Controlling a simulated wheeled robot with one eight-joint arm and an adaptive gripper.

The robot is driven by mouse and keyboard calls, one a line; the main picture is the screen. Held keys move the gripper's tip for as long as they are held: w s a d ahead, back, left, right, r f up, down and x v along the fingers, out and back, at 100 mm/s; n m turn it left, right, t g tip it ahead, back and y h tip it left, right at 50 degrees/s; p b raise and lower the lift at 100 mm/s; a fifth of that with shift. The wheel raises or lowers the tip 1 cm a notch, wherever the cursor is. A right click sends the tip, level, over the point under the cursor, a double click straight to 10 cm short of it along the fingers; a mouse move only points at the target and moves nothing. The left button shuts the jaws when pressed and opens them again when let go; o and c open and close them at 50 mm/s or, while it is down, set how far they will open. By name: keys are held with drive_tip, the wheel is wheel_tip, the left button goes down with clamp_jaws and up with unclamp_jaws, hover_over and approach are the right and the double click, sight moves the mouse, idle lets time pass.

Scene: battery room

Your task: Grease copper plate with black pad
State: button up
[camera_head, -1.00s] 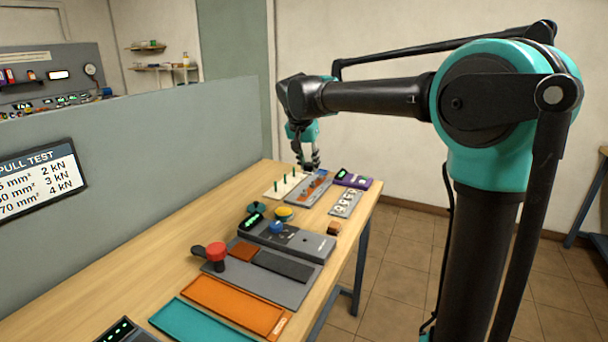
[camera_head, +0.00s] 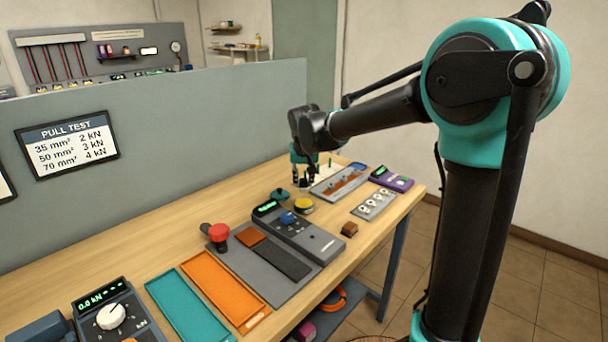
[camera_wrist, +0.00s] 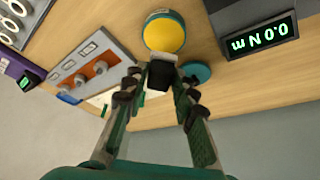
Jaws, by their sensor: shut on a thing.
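My gripper (camera_wrist: 158,84) is shut on a small black pad (camera_wrist: 158,76), held between the fingertips. In the head view my gripper (camera_head: 305,182) is over the table, just behind an open round tin of yellow grease (camera_head: 303,206). The wrist view shows the tin (camera_wrist: 164,34) just beyond the pad; I cannot tell whether they touch. A teal lid (camera_wrist: 196,72) lies beside the tin. A grey holder (camera_head: 326,190) with copper-coloured pieces (camera_head: 345,181) stands farther back. An orange-brown square (camera_head: 251,238) lies on a grey board; I cannot tell which is the copper plate.
A grey meter (camera_head: 318,240) with a green display stands in front of the tin. A red-knobbed tool (camera_head: 217,233), orange tray (camera_head: 222,287) and teal tray (camera_head: 187,305) lie nearer. A grey partition (camera_head: 190,130) runs behind the table. A purple device (camera_head: 392,180) sits at the far end.

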sight(304, 188)
drive_tip(key=shift+f, duration=2.35)
drive_tip(key=shift+f, duration=0.55)
idle(0.3)
drive_tip(key=shift+r, duration=3.5)
